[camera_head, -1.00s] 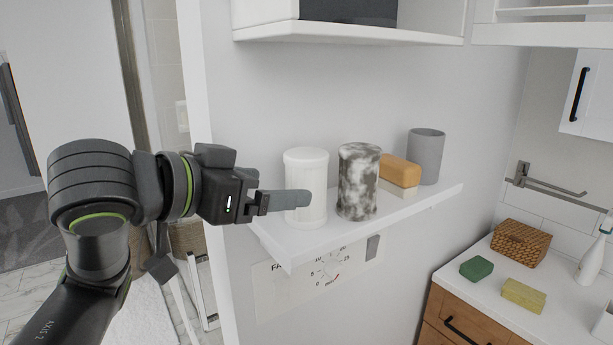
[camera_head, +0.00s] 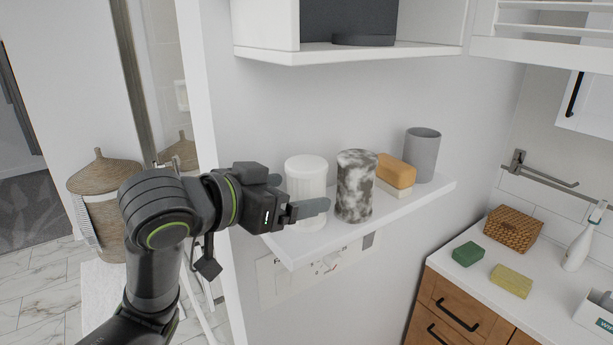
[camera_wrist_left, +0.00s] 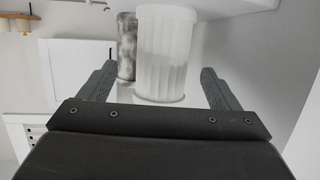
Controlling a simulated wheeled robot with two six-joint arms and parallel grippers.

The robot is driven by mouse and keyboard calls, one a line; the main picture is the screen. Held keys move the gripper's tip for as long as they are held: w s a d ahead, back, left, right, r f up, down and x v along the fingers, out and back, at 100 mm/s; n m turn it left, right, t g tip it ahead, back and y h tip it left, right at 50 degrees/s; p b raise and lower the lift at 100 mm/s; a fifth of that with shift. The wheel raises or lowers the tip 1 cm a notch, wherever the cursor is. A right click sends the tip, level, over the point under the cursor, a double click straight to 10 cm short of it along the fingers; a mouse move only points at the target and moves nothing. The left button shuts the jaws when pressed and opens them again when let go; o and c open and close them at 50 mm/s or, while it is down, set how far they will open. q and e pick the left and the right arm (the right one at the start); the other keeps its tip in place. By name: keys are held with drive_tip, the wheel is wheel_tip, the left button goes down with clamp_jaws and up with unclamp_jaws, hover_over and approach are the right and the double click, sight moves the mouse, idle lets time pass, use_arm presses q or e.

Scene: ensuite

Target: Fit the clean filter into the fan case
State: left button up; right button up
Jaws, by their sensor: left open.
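The clean filter, a white ribbed cylinder (camera_head: 306,172), stands upright at the left end of the wall shelf (camera_head: 300,250). My left gripper (camera_head: 302,197) is open at the filter, with one finger across its front low down; the other finger is mostly hidden. In the left wrist view the filter (camera_wrist_left: 165,55) lies between the two spread fingers, with gaps on both sides. A grey-stained filter (camera_head: 356,187) stands just right of it. A dark casing (camera_head: 345,20) in the upper cabinet may be the fan case, but most of it is out of frame. My right gripper is not in view.
A tan-and-cream block (camera_head: 396,172) and a grey cup (camera_head: 422,155) stand farther right on the shelf. The cabinet's bottom board (camera_head: 350,52) overhangs the shelf. A counter (camera_head: 480,275) stands at the right.

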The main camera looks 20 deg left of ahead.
use_arm(q)
drive_tip(key=shift+w+r+p, duration=0.1)
drive_tip(key=shift+r+p, duration=0.15)
drive_tip(key=shift+p, duration=0.7)
drive_tip(key=shift+x, duration=2.05)
drive_tip(key=shift+a+f, duration=0.1)
drive_tip(key=shift+c, duration=1)
drive_tip(key=c, duration=0.9)
